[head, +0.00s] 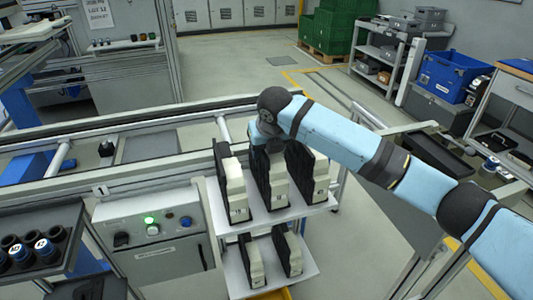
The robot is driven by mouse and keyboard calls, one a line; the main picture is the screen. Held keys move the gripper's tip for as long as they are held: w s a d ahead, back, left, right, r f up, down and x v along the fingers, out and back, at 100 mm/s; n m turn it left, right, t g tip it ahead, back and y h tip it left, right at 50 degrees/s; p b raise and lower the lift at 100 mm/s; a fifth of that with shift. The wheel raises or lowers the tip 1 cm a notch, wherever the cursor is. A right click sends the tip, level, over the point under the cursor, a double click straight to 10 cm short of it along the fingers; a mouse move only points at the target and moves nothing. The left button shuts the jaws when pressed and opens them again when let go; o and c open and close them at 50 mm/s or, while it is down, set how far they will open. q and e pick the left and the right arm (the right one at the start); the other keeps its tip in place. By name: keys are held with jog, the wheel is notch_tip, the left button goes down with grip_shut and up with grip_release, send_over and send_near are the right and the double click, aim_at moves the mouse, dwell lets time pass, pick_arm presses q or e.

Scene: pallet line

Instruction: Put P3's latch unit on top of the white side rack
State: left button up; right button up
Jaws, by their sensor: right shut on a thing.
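The white side rack (329,205) stands at the middle, with an upper and a lower shelf. Three black-and-white latch units stand upright in a row on or at its top shelf: a left one (236,190), a middle one (277,185) and a right one (320,182). Their small front labels are too small to read. My right gripper (274,146) is at the upper end of the middle unit and shut on it. The wrist hides the fingers and part of that unit. The middle unit appears to stand at the shelf; I cannot tell whether it touches. My left gripper is not in view.
Two more units (252,262) stand on the lower shelf. A control box (150,226) with a lit green button is left of the rack. A dark pallet (150,147) lies on the conveyor behind. A tray (30,215) with dark cylinders is at far left.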

jog(key=shift+f, duration=0.95)
jog(key=o, duration=1.4)
jog(key=shift+r, duration=0.15)
jog(key=p+v, duration=0.1)
jog(key=v, duration=1.1)
